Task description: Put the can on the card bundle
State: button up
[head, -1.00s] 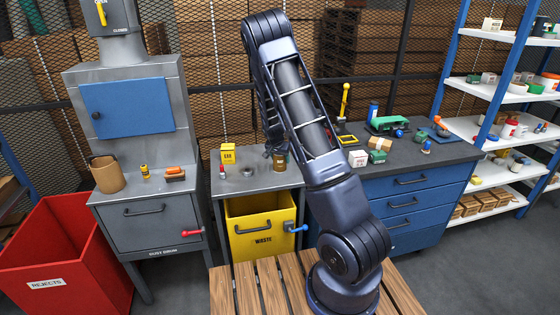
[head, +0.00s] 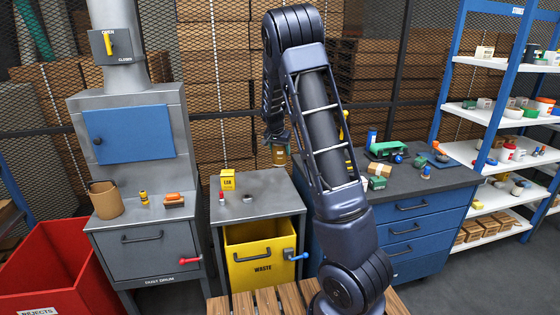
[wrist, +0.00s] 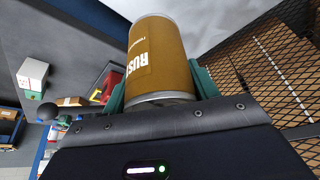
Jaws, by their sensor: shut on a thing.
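A brown can (head: 279,155) with pale lettering hangs in my gripper (head: 278,142), above the back right part of the grey bench. In the wrist view the same can (wrist: 160,60) sits upright between the green finger pads of my gripper (wrist: 160,92), which is shut on it. A small tan block with a pale band (head: 380,169) on the dark worktop of the blue drawer cabinet looks like the card bundle, though it is too small to be sure. My arm stands just left of it, and my gripper is well to its left.
The grey bench (head: 255,207) holds a yellow box (head: 228,180) and small parts. Close to the tan block are a green-topped box (head: 377,183) and a green machine (head: 388,149). A blue can (head: 372,137) stands behind.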

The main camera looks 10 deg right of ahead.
jog(key=shift+r, duration=0.6)
jog(key=shift+w+d+r, duration=0.15)
jog(key=shift+d+r, duration=0.05)
jog(key=shift+d, duration=0.15)
jog(key=w+d+r+m, duration=0.1)
jog(key=w+d, duration=0.1)
jog(key=d, duration=0.5)
jog(key=w+d+r+m, duration=0.1)
jog(key=d+r, duration=0.1)
jog(key=d, duration=0.4)
notch_tip(320, 180, up, 8)
jog(key=m+g+h, duration=0.2)
jog(key=m, duration=0.3)
send_over(381, 167)
jog(key=f, duration=1.9)
jog(key=shift+w+d+f, duration=0.1)
jog(key=shift+w+f, duration=0.1)
jog(key=shift+f, duration=0.15)
jog(key=shift+f, duration=0.1)
jog(key=o, duration=1.2)
